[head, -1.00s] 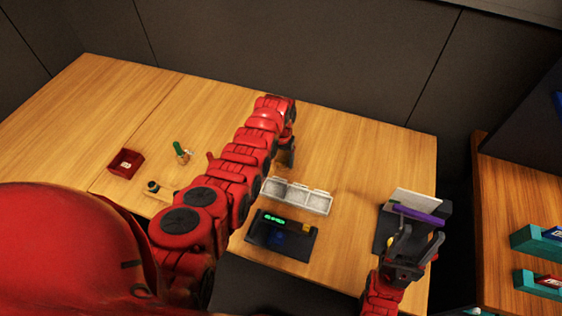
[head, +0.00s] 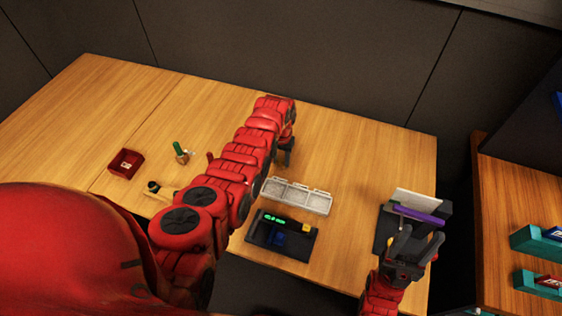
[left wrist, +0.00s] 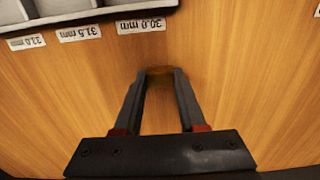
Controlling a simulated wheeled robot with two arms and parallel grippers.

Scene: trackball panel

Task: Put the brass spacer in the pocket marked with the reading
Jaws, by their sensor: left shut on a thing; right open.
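My left gripper (head: 287,160) is beyond the pocket tray. In the left wrist view its fingers (left wrist: 161,78) are shut on a small brownish piece, the brass spacer (left wrist: 160,73), mostly hidden between the tips. The pale tray (head: 297,195) has three pockets in a row. Its labels show upside down in the left wrist view: 30.0 mm (left wrist: 141,25), 31.5 mm (left wrist: 79,33), and a third (left wrist: 25,42) hard to read. My right gripper (head: 418,240) is open and empty.
A dark stand (head: 386,225) with a white card (head: 415,202) and purple bar (head: 420,215) is by my right gripper. A red tray (head: 126,163) and a green-handled item (head: 179,149) are at the left. The table's back right is clear.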

